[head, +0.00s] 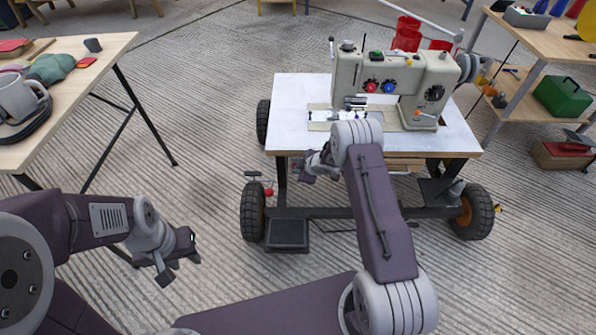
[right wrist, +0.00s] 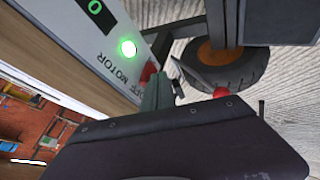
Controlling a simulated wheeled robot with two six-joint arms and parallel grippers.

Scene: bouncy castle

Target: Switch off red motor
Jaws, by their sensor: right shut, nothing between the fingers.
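The sewing machine (head: 390,85) stands on a white-topped wheeled table (head: 295,98), with a red knob (head: 371,86) and a blue knob on its front. The right wrist view shows a pale panel (right wrist: 75,32) with the letters "OFF MOTOR", a lit green light (right wrist: 128,47) and a green digit display. A small red part (right wrist: 149,70) sits beside the lettering, partly hidden. My right gripper (head: 308,172) is shut and empty at the table's left front edge; in its wrist view it is close to that red part, contact unclear. My left gripper (head: 180,266) is open and empty, over the floor.
A black-tyred wheel (head: 253,211) and a red-tipped lever (head: 268,190) are near my right gripper; the red tip also shows in the wrist view (right wrist: 220,92). A wooden table (head: 75,90) stands at left, a shelf (head: 527,102) at right. Grey floor between is clear.

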